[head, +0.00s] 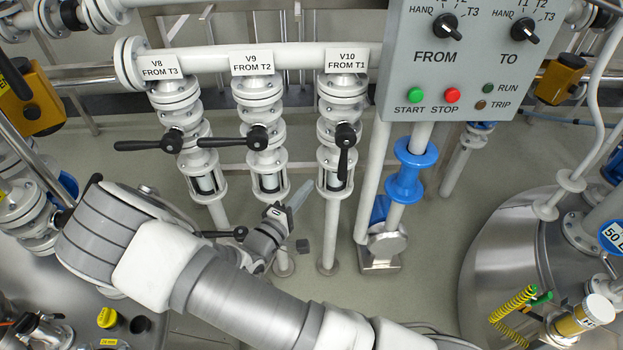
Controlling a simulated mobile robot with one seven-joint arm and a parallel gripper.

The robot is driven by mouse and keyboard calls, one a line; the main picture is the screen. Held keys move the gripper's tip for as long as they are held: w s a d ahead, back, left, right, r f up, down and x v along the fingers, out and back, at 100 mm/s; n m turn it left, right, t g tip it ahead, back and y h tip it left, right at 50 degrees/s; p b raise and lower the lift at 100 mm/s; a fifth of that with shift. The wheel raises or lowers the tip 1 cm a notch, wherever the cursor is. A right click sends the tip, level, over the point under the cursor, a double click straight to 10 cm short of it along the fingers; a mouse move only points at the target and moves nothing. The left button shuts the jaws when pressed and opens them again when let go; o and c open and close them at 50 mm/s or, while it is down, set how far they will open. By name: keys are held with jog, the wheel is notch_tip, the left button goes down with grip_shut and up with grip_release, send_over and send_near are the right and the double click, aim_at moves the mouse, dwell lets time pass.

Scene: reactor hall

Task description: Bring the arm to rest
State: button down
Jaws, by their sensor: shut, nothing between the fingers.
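My arm crosses the lower left of the head view, bent at an elbow on the left. My gripper (270,228) is small in the view, beyond the forearm and in front of the lower pipes of the valves. It is shut and holds nothing. Its fingertips are hard to make out at this size. The gripper appears below the V9 valve (258,136) and left of the V10 valve (345,132); whether it touches any pipe cannot be told.
The V8 valve (168,142) and V9 have levers pointing left; V10's lever points down. A grey control panel (455,60) hangs at upper right. A steel vessel (490,270) stands at right. Bare floor (425,250) shows between the panel's post and the vessel.

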jog(key=v, duration=0.6)
jog(key=shift+p, duration=0.4)
jog(key=shift+s, duration=0.15)
